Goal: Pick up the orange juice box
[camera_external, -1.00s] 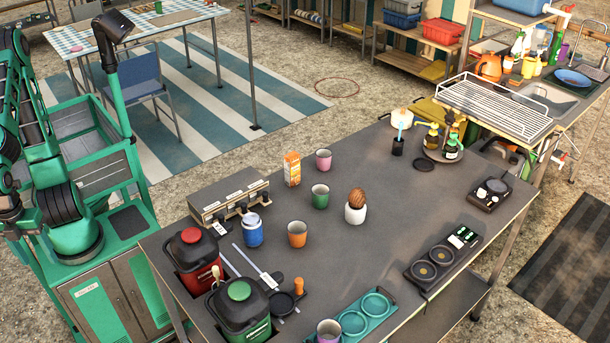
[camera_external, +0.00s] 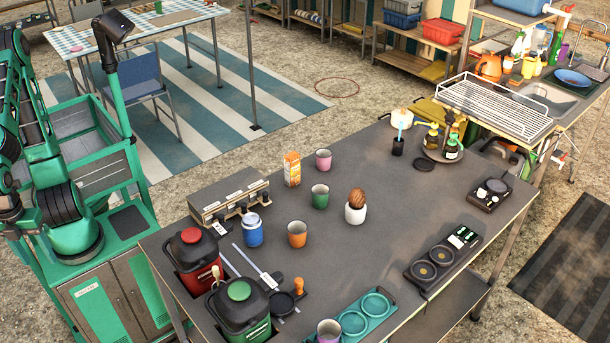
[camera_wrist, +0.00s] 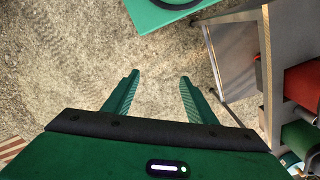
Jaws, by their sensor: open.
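The orange juice box (camera_external: 292,169) is a small orange and white carton. It stands upright on the dark table (camera_external: 410,215), near the far-left edge, behind the row of cups. In the wrist view my gripper (camera_wrist: 157,82) is open and empty, with its two green fingers apart above sandy ground. The juice box does not show in the wrist view. In the external view my arm is folded at the left, away from the box, and the gripper itself cannot be made out there.
Near the box are a pink cup (camera_external: 323,160), a green cup (camera_external: 320,197), an orange cup (camera_external: 297,234) and a grey dispenser (camera_external: 228,197). Red (camera_external: 194,262) and green (camera_external: 239,310) canisters stand at the table's near-left corner.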

